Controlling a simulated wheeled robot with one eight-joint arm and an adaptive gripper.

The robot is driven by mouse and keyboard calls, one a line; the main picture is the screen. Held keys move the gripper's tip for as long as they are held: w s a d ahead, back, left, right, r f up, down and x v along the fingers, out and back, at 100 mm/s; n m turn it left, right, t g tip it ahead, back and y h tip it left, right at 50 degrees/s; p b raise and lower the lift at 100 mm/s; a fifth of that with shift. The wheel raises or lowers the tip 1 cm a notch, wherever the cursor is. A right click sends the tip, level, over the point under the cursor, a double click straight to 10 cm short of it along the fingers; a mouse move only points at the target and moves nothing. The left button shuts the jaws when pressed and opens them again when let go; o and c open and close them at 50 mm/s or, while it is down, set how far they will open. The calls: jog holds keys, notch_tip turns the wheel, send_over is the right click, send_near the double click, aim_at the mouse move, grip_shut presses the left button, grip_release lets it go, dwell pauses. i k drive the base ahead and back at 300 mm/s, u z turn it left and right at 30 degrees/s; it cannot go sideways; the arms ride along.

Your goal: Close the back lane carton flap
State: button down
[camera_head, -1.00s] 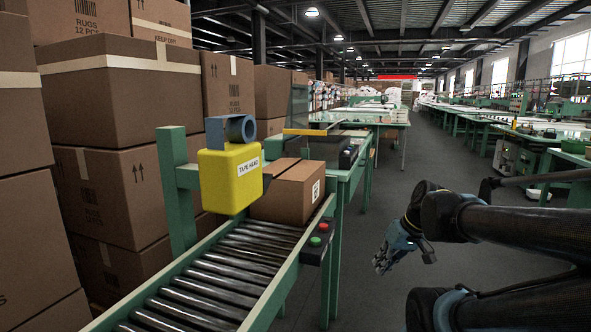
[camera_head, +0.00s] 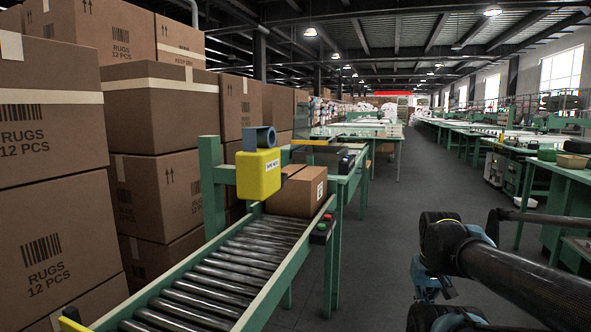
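A brown carton (camera_head: 304,197) sits on the roller conveyor (camera_head: 217,272), just behind and right of the yellow tape head (camera_head: 259,174). A dark line runs across the carton's top; the tape head hides part of it, and I cannot tell how its flaps stand. My gripper (camera_head: 428,292) hangs at the lower right over the aisle, well apart from the carton and touching nothing visible. Its fingers are small and partly hidden by my arm, so their opening is unclear.
Tall stacks of rug boxes (camera_head: 40,160) line the left side. Green tables (camera_head: 562,180) stand at the right. The grey aisle floor (camera_head: 390,215) between is clear.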

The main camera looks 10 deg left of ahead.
aim_at(290, 170)
jog(key=k, duration=0.65)
jog(key=u, duration=0.25)
jog(key=i, duration=1.7)
jog(key=z, duration=0.35)
